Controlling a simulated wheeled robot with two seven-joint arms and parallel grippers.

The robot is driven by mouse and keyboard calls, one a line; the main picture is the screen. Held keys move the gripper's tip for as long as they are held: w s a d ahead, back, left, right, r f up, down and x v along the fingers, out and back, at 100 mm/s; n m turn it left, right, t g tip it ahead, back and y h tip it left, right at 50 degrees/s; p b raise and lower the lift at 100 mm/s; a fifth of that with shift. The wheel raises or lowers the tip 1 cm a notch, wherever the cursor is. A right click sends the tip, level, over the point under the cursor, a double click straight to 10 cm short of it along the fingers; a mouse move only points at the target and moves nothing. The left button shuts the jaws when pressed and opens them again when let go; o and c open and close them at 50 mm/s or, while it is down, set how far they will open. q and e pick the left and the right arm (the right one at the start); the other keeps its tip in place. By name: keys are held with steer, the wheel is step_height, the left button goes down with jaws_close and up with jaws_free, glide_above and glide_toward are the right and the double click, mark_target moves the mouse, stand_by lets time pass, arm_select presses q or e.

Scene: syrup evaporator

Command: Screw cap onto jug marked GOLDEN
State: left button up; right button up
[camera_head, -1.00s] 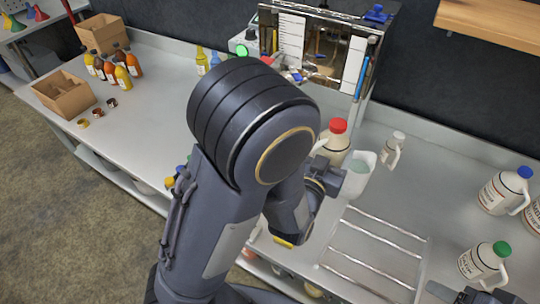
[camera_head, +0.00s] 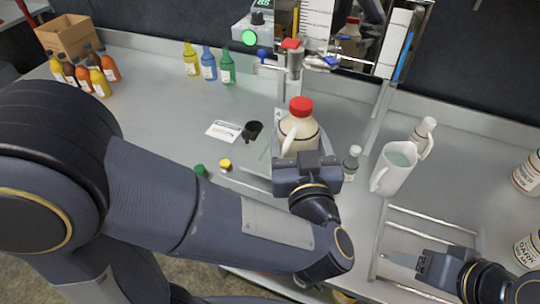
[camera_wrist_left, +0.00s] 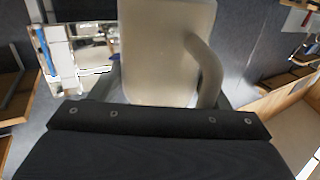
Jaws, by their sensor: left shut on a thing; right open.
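A cream jug (camera_head: 298,132) with a red cap (camera_head: 301,106) on its top stands upright in the middle of the head view. My left gripper (camera_head: 304,162) is shut on this jug from the near side. The jug's pale body and curved handle fill the middle of the left wrist view (camera_wrist_left: 165,50). Its label is hidden, so I cannot read GOLDEN on it. My right gripper (camera_head: 412,260) is open and empty over the wire rack at the lower right. A small white jug (camera_head: 424,136) with a pale top stands behind the pitcher.
A white pitcher (camera_head: 394,168) and a small bottle (camera_head: 352,160) stand right of the held jug. A dark cup (camera_head: 252,130) and white card (camera_head: 224,131) lie left. The wire rack (camera_head: 430,226) is in front. A spigot (camera_head: 294,58) stands behind. Labelled jugs (camera_head: 528,252) line the right edge.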

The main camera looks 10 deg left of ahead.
arm_select(q)
steer(key=w+a+f+b, duration=0.3)
steer(key=w+a+f, duration=0.2)
steer(key=w+f, duration=0.4)
steer(key=x, duration=0.3)
steer(key=shift+r, duration=0.1)
steer(key=shift+w+a+f+b, duration=0.1)
steer(key=shift+w+f+b, duration=0.1)
steer(key=shift+f, duration=0.5)
steer(key=shift+w+f+b, duration=0.1)
steer(key=shift+f+b, duration=0.15)
steer(key=shift+f, duration=0.4)
steer(key=shift+w+a+f+b, duration=0.1)
steer(key=shift+f+b, duration=0.1)
steer(key=shift+f, duration=0.5)
steer(key=shift+f+b, duration=0.45)
steer(key=o, duration=1.9)
steer(key=shift+c, duration=0.2)
